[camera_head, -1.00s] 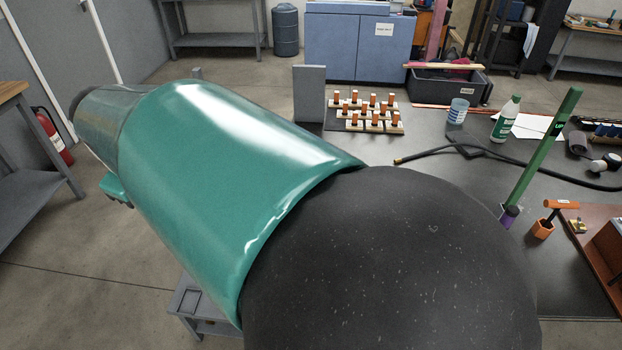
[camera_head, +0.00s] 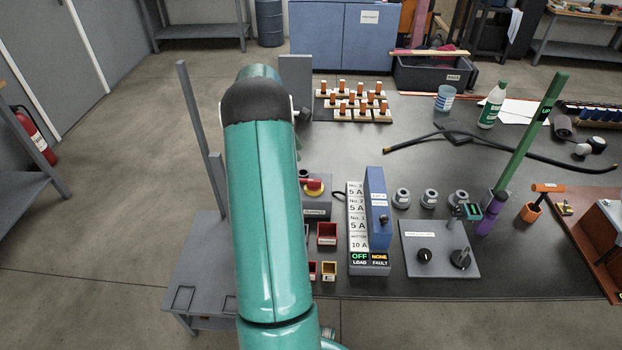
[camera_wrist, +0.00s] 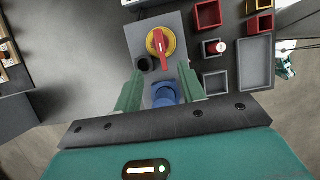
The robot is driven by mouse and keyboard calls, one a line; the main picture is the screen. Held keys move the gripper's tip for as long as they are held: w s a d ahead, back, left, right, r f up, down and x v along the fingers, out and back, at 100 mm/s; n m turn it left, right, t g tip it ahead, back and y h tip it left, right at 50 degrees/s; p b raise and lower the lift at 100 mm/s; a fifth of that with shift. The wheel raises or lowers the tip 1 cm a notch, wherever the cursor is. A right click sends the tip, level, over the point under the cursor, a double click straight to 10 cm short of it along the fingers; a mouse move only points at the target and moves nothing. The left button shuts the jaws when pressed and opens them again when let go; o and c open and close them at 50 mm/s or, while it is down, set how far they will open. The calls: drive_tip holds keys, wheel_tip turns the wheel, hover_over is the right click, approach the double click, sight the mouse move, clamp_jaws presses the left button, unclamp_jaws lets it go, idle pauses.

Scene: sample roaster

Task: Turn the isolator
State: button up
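The isolator has a red handle on a yellow round plate (camera_wrist: 161,44), on a grey box (camera_wrist: 138,36). In the wrist view the handle lies nearly upright in the picture, just beyond my fingertips. In the head view my arm partly covers the isolator (camera_head: 314,188), at the left of the bench. My gripper (camera_wrist: 160,84) shows in the wrist view with its two green fingers apart and the handle not between them. A blue round part (camera_wrist: 164,93) shows in the gap between the fingers; I cannot tell its depth. The head view hides my gripper behind the arm.
Red, yellow and grey bins (camera_head: 327,233) stand beside the isolator. A label board (camera_head: 358,215) and a blue upright panel (camera_head: 377,208) stand to its right. A grey control plate (camera_head: 440,249) lies further right, with a green pole (camera_head: 532,135) beyond.

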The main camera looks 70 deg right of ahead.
sight(313, 180)
drive_tip(key=x, duration=1.4)
drive_tip(key=shift+r, duration=0.1)
clamp_jaws()
